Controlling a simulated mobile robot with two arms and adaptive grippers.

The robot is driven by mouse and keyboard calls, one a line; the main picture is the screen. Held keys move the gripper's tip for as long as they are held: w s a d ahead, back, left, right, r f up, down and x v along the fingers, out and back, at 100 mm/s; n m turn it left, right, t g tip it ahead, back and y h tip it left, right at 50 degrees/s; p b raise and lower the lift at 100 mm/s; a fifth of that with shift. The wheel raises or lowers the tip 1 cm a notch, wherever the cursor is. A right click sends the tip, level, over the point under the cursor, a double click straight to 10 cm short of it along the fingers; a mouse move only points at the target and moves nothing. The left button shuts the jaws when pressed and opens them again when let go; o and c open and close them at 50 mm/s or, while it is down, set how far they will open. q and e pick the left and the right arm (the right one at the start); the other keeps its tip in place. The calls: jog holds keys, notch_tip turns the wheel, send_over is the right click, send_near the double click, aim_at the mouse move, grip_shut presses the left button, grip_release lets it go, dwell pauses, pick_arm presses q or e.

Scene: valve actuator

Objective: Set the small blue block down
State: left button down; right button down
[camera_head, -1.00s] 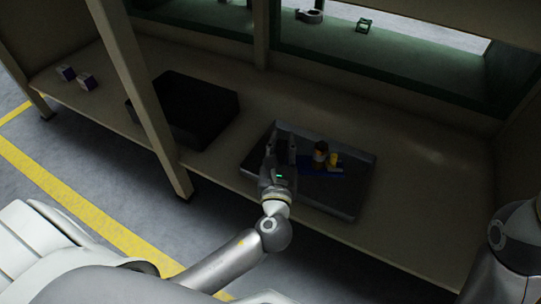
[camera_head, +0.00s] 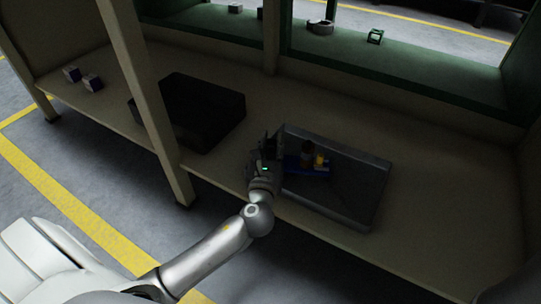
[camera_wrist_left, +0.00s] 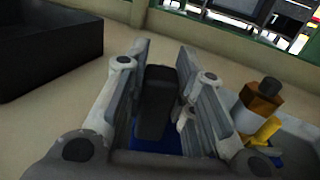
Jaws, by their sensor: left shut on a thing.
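My left gripper (camera_head: 272,140) is at the left edge of a grey tray (camera_head: 350,200) on the shelf and hides part of that edge. In the left wrist view its fingers (camera_wrist_left: 160,95) stand on both sides of a dark upright block (camera_wrist_left: 156,100) and hold it. Blue shows below the block (camera_wrist_left: 155,145); I cannot tell whether it belongs to it. In the tray lies a flat blue piece (camera_head: 318,173) with a brown part (camera_head: 307,150) and a yellow part (camera_head: 319,160) on it. My right gripper is not in view.
A black bin (camera_head: 200,112) stands to the left on the shelf (camera_head: 250,100). A post (camera_head: 150,110) stands in front of the bin. Shelf between bin and tray looks clear.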

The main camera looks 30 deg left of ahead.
aim_at(270, 158)
pick_arm(q)
jog(key=f+b, duration=0.2)
jog(key=f, duration=0.1)
jog(key=shift+w+a+f, duration=0.1)
jog(key=shift+a+f, duration=0.1)
jog(key=shift+f, duration=0.05)
jog(key=shift+r, duration=0.1)
jog(key=c, duration=1.2)
grip_release()
jog(key=shift+f, duration=0.2)
jog(key=shift+c, duration=0.2)
